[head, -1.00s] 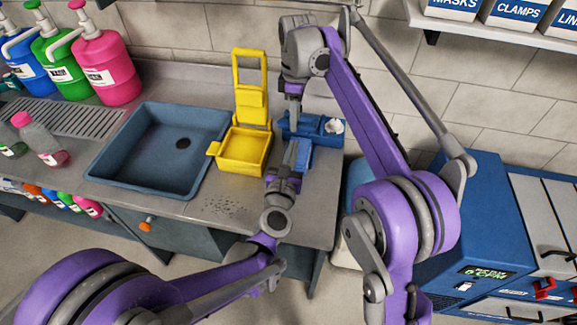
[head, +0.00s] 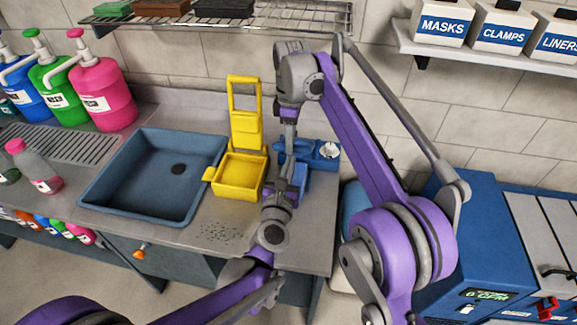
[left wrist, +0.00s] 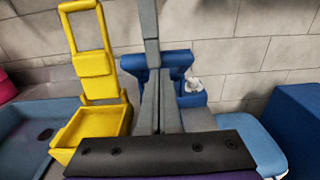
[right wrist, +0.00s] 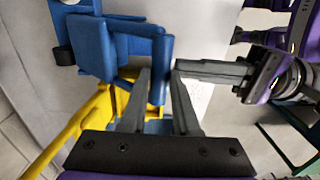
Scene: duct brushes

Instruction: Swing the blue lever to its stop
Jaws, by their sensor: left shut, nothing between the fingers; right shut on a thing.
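A blue device (head: 325,150) stands on the counter's right part, right of the yellow wringer bucket. In the right wrist view a narrow upright blue bar (right wrist: 160,68), which looks like the lever, sits between my right gripper's fingertips (right wrist: 161,74). My right gripper (head: 288,148) comes down from above and is shut on it. My left gripper (head: 299,170) is shut and empty, close in front of the device. Its grey fingers (left wrist: 158,85) cover part of the device in the left wrist view. The lever's stop cannot be made out.
The yellow wringer bucket (head: 239,177) is close on the left, then the blue-grey sink (head: 120,195). Pump bottles (head: 103,95) stand at the back left. A wire shelf (head: 300,18) hangs above. A blue cabinet (head: 450,240) stands at the right, past the counter's end.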

